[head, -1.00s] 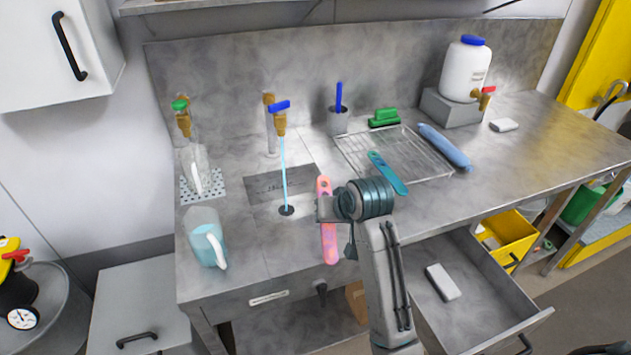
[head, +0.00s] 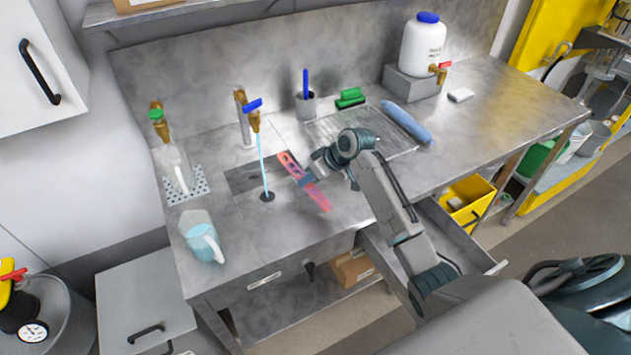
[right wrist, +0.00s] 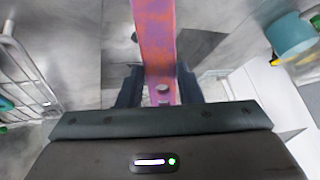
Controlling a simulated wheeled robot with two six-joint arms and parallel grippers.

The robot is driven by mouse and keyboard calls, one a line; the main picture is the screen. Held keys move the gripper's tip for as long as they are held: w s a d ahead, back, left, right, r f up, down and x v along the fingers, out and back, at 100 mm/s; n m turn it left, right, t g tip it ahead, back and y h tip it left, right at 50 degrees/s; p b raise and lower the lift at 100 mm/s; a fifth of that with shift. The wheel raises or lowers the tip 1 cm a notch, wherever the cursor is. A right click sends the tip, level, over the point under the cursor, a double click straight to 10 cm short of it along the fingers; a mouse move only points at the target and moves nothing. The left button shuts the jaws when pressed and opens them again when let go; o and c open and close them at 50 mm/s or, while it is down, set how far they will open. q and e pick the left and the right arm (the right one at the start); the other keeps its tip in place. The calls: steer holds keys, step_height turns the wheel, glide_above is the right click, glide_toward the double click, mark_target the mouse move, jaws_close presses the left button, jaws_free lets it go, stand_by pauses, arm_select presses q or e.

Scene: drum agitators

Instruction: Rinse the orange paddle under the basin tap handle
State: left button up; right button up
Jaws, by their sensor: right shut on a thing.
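The orange paddle (head: 318,196), a pinkish-orange strip with purple smears and a hole near each end, is held tilted above the sink counter. My right gripper (head: 308,178) is shut on it. The right wrist view shows the paddle (right wrist: 155,40) between the two dark fingers (right wrist: 160,88). The basin tap with its blue handle (head: 253,105) stands left of the paddle. A thin blue water stream (head: 263,165) falls from it to the round drain (head: 267,197). The paddle appears just right of the stream, apart from it. My left gripper is out of view.
A clear pitcher (head: 203,238) stands at the counter's front left, and a green-handled tap (head: 156,118) is behind it. A wire rack (head: 330,125), blue roll (head: 407,122), green brush (head: 350,97) and white jug (head: 422,45) are to the right. Below, an open drawer (head: 462,240) juts out.

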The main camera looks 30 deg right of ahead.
mark_target(293, 163)
steer(key=shift+w+a+f+b, duration=0.15)
steer(key=shift+w+f+b, duration=0.05)
steer(key=shift+w+b, duration=0.2)
steer(key=shift+w+a+f+b, duration=0.15)
steer(key=shift+w+f+b, duration=0.1)
steer(key=shift+w, duration=0.2)
steer(key=w+b, duration=0.1)
steer(key=w+a+b, duration=0.1)
steer(key=w+b, duration=0.1)
steer(key=w+a+f+b, duration=0.1)
steer(key=shift+w, duration=0.25)
steer(key=shift+w+a+r+b, duration=0.1)
steer(key=shift+w+a+b, duration=0.4)
steer(key=shift+w, duration=0.25)
steer(key=shift+w+a+f+b, duration=0.15)
steer(key=shift+w+a+b, duration=0.15)
steer(key=shift+w, duration=0.45)
steer(key=shift+w+a+f+b, duration=0.15)
steer(key=shift+w+a+b, duration=0.1)
steer(key=shift+w, duration=0.45)
steer(key=shift+w+d, duration=0.25)
steer(key=shift+d, duration=0.3)
steer(key=shift+a, duration=0.1)
steer(key=shift+s+a+p, duration=0.25)
steer(key=shift+a+p, duration=0.25)
steer(key=shift+p, duration=0.25)
